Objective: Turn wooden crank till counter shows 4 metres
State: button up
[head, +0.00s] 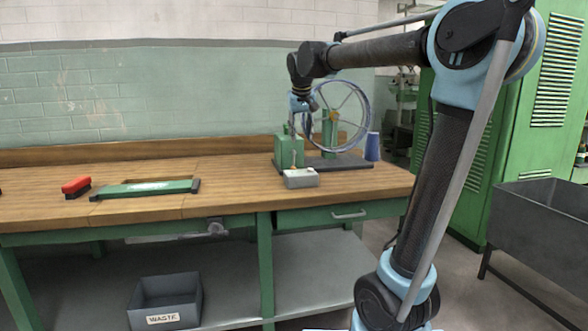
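A spoked wheel (344,118) with a grey-blue rim stands upright on a dark base (340,162) at the right end of the workbench. A green post (329,134) is behind it and a green housing (289,150) stands at its left. A small light grey box (300,178), possibly the counter, sits in front of the housing; no digits are readable. My gripper (304,113) hangs from above at the wheel's left edge, over the housing. Its fingers are small and overlap the wheel. I cannot make out the wooden crank or whether the gripper touches anything.
A waste bin (165,300) is on the lower shelf. A grey tub (541,222) and green cabinet (546,130) stand right.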

jog(key=w+a+r, duration=0.1)
jog(key=a, duration=0.1)
send_near(294, 167)
jog(key=x, duration=0.8)
jog(key=shift+s+f, duration=0.2)
jog(key=shift+f, duration=0.2)
grip_shut()
